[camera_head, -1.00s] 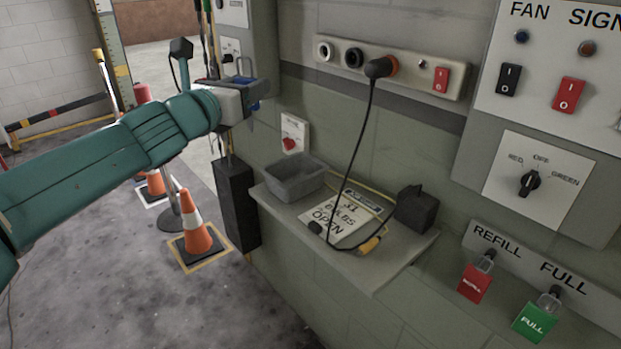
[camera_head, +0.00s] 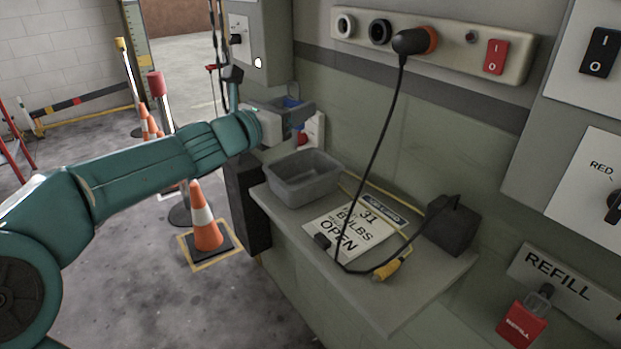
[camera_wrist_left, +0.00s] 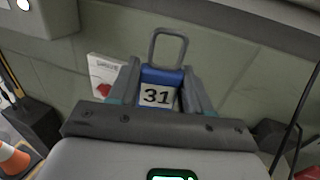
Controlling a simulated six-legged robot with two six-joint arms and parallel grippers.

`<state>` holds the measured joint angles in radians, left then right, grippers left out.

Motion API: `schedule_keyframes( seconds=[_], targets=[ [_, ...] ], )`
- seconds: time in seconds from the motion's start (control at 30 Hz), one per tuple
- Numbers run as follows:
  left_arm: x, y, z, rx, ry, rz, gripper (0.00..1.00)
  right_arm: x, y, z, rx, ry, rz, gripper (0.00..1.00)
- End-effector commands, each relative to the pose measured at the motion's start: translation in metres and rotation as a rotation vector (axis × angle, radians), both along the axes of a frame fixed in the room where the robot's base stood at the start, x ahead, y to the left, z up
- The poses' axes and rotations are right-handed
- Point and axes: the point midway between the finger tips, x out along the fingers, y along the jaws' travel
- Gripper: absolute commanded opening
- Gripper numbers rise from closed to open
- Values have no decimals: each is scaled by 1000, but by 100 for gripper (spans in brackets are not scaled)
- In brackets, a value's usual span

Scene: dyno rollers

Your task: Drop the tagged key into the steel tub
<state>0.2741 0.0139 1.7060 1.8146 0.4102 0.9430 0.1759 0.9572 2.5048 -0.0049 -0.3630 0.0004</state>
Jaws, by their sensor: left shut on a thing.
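My left gripper (camera_head: 303,108) is shut on the tagged key (camera_wrist_left: 160,78). In the left wrist view the key shows a blue body, a white tag reading 31 and a grey loop at the far end, between the fingers. In the head view only a bit of its blue (camera_head: 291,101) shows behind the gripper. The steel tub (camera_head: 306,188) is a grey open box on the wall shelf. The gripper appears above it in the head view, apart from it. The tub is not visible in the left wrist view. My right gripper is not in view.
The shelf (camera_head: 405,298) also holds a "31 BULBS OPEN" sign (camera_head: 350,225), a dark block (camera_head: 454,224) and a yellow-ended cable (camera_head: 388,270). A black cord hangs from a wall plug (camera_head: 412,42) right of the tub. A cone (camera_head: 205,225) stands on the floor.

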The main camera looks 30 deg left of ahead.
Motion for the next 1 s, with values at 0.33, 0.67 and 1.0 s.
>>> schedule_keyframes(
  seconds=[0.33, 0.67, 1.0],
  targets=[
    [-2, 0, -47, -1, 1, 0, 19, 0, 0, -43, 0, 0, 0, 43],
    [2, 0, -55, 0, 0, -2, 19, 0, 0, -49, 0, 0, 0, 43],
    [4, 0, -55, 0, 0, -3, 78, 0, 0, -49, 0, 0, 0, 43]
  ],
)
